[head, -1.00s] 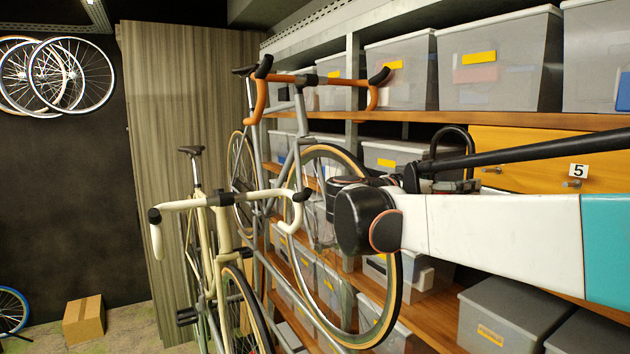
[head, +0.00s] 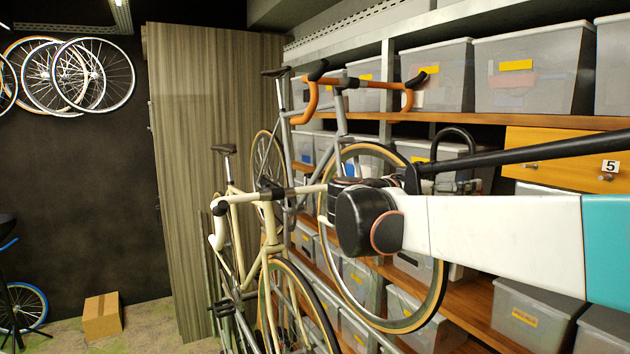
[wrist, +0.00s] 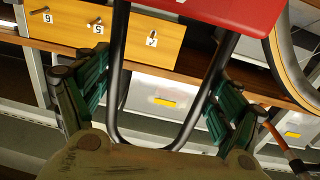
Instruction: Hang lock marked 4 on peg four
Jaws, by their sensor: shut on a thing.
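The lock is a U-lock with a dark shackle and a red body (wrist: 215,12), close up in the wrist view. A small white mark on the body is cut off at the top edge, so its number is unreadable. My gripper (wrist: 160,100) has green-padded fingers on either side of the shackle and is shut on the lock. In the head view the black shackle (head: 456,138) stands up behind my arm. The yellow peg board (wrist: 160,45) shows plates 6, 5 and a third, sideways, that looks like 4 (wrist: 151,38). The lock is off the pegs.
In the head view the board (head: 550,145) hangs under a wooden shelf (head: 480,118) at right, with plate 5 (head: 610,167). Grey bins fill the shelves. A cream bicycle (head: 250,235) and an orange-barred bicycle (head: 340,125) stand left of my arm. A box (head: 102,316) lies on the floor.

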